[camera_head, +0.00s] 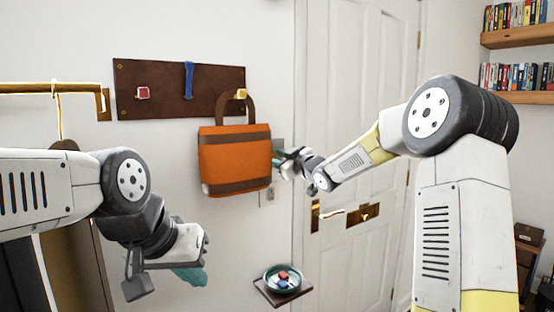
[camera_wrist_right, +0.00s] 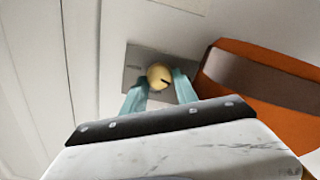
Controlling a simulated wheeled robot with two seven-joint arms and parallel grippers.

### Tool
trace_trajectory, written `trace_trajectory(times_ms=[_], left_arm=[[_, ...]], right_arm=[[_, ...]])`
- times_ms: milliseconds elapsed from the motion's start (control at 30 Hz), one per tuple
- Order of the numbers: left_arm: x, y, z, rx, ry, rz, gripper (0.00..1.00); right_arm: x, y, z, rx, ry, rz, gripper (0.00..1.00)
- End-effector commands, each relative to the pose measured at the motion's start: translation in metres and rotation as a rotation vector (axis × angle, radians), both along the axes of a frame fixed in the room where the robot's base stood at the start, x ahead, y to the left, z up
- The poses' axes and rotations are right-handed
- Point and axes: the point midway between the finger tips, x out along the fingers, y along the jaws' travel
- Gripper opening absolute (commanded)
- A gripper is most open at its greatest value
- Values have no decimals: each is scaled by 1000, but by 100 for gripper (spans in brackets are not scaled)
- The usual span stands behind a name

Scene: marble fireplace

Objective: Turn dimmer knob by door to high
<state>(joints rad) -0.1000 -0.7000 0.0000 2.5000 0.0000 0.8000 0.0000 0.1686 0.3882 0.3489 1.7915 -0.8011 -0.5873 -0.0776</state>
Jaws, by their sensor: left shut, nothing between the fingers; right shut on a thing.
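The dimmer knob (camera_wrist_right: 160,77) is a round cream knob with a dark mark, on a grey wall plate (camera_wrist_right: 133,67) in the right wrist view. My right gripper (camera_wrist_right: 161,84) has its teal fingers on either side of the knob and is shut on it. In the head view my right gripper (camera_head: 279,160) is at the wall just right of the orange bag and hides the knob. The white door (camera_head: 356,130) stands right of it. My left gripper (camera_head: 190,275) is shut and empty at lower left, pointing down.
An orange bag (camera_head: 230,160) hangs from a brown hook board (camera_head: 165,105), close beside my right gripper. A small shelf (camera_head: 293,296) with a teal dish (camera_head: 270,280) is below. A brass door handle (camera_head: 330,214) and a brass rail (camera_head: 50,88) also stick out.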

Motion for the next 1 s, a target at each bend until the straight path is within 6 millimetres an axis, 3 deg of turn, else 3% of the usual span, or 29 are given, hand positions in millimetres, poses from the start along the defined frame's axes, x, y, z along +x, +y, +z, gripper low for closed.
trace_trajectory(times_ms=[1000], left_arm=[[0,0,0,0,0,0,0]], right_arm=[[2,-4,-2,803,540,-3,0]])
